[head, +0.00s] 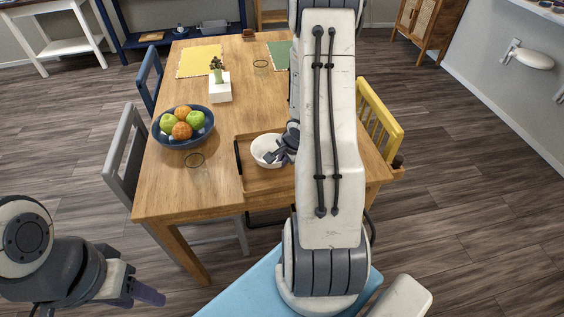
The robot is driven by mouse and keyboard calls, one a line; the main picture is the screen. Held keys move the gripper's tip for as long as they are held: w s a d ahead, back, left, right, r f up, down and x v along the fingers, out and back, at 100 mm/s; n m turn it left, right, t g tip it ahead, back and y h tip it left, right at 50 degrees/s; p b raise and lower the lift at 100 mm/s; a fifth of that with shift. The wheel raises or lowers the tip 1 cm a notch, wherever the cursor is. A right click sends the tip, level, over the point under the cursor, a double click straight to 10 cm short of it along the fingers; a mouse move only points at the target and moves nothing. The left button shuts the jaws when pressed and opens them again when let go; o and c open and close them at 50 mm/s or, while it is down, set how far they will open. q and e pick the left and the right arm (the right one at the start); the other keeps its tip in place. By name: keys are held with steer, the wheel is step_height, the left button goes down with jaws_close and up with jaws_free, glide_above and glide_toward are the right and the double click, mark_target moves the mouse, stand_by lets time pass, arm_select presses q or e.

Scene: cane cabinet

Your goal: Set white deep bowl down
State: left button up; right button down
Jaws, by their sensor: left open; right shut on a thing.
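The white deep bowl (263,148) is over the wooden tray (262,180) near the front of the table. My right gripper (281,156) is shut on the bowl at its right side, coming down from my large arm in the middle of the view. I cannot tell whether the bowl's base touches the tray. The right part of the tray is hidden behind my arm. My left gripper (143,298) is open and empty at the lower left, away from the table.
A dark blue bowl (165,138) of apples and oranges stands left on the wooden table (180,192). A white block with a plant (220,90), a yellow mat (200,62) and a green mat (280,55) lie farther back. Chairs, grey (124,165) and yellow (378,120), flank the table.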

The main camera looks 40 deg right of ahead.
steer(key=c, duration=1)
jaws_free()
steer(key=shift+f, duration=0.1)
steer(key=p+v, duration=0.8)
steer(key=v, duration=0.4)
